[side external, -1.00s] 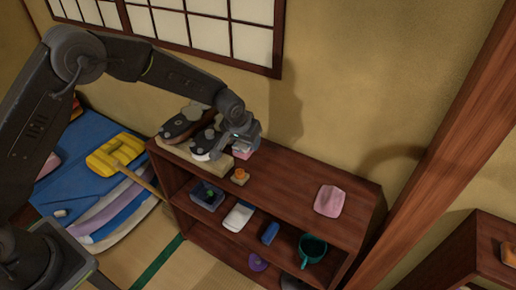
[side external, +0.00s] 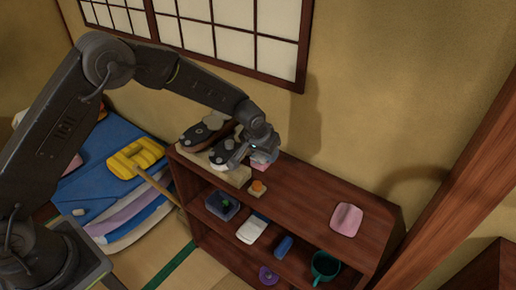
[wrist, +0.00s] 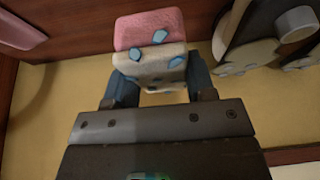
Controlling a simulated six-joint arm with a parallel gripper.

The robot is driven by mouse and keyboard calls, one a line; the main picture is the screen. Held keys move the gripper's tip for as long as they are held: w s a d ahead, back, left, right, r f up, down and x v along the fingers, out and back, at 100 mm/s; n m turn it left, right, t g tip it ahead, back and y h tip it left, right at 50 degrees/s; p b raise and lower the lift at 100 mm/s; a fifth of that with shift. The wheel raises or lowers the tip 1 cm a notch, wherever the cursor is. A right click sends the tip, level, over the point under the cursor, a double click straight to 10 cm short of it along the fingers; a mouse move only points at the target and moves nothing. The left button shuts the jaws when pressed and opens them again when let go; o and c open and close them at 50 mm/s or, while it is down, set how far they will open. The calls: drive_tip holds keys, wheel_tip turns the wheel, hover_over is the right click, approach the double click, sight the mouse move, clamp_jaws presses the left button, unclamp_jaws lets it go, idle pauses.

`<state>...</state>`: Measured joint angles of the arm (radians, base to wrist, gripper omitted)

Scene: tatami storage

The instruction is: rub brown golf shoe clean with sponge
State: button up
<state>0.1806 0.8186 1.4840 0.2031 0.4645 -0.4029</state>
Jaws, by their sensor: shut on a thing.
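A pair of golf shoes with dark and pale parts lies on a beige board (side external: 234,178) at the left end of the shelf top. The rear shoe (side external: 193,137) shows some brown; the front shoe (side external: 219,155) is beside my gripper. My gripper (side external: 259,155) is low over the shelf top, just right of the shoes, shut on a pink-and-cream sponge (wrist: 150,32). Blue patches show on the sponge. Its pink side also shows in the side view (side external: 262,165). In the wrist view, part of a shoe (wrist: 247,57) is at upper right, apart from the sponge.
A pink cloth-like item (side external: 346,219) lies at the right end of the wooden shelf (side external: 305,203). Below are a dark tray (side external: 222,207) and a green mug (side external: 325,267). The top between is clear.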

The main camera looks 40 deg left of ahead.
idle(0.4)
wheel_tip(320, 180, up, 11)
drive_tip(key=m+g+h, duration=0.1)
drive_tip(key=m+h, duration=0.2)
drive_tip(key=m, duration=0.6)
hover_over(218, 120)
drive_tip(key=s+a, duration=0.1)
wheel_tip(218, 120, down, 4)
drive_tip(key=shift+s+a+f, duration=0.1)
drive_tip(key=shift+f, duration=1.65)
drive_tip(key=shift+s+a+f, duration=0.1)
drive_tip(key=shift+f, duration=1.65)
drive_tip(key=shift+f, duration=0.6)
drive_tip(key=shift+w+d, duration=0.15)
